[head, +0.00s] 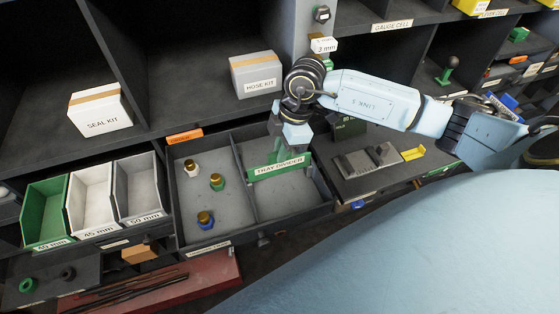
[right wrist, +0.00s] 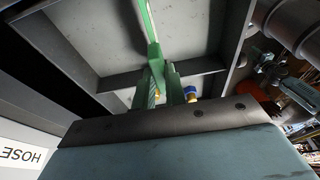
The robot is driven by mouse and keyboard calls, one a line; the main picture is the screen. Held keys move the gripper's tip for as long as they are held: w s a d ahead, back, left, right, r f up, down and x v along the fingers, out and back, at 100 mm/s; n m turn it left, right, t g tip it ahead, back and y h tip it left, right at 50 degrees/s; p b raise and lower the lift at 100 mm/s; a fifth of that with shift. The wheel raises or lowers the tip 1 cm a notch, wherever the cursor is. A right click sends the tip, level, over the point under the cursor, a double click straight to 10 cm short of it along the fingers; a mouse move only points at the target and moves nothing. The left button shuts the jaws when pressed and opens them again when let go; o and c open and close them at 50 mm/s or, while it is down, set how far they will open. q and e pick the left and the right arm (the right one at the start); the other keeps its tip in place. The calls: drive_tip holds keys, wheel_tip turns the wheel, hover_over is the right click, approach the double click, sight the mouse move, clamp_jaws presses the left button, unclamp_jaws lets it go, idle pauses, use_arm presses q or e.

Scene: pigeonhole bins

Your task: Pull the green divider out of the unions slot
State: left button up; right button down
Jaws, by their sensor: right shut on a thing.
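The green divider (head: 279,170), labelled "TRAY DIVIDER", stands across the right-hand compartment of the open drawer (head: 215,239). My right gripper (head: 283,152) comes down from above and is shut on its upper edge. In the right wrist view the green divider (right wrist: 148,22) runs away from the fingertips (right wrist: 162,80) over the grey drawer floor. I cannot tell whether its lower edge sits in the slot or is clear of it. The drawer's front label is too small to read. My left gripper is not in view.
Several fittings, one with a green base (head: 216,182), stand in the drawer's left compartment. A hose kit box (head: 255,75) sits on the shelf behind my gripper. Green, white and grey bins (head: 140,187) stand at left. A dark tray (head: 385,178) lies right of the drawer.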

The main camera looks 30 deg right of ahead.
drive_tip(key=shift+r+p, duration=1.45)
drive_tip(key=shift+r, duration=0.25)
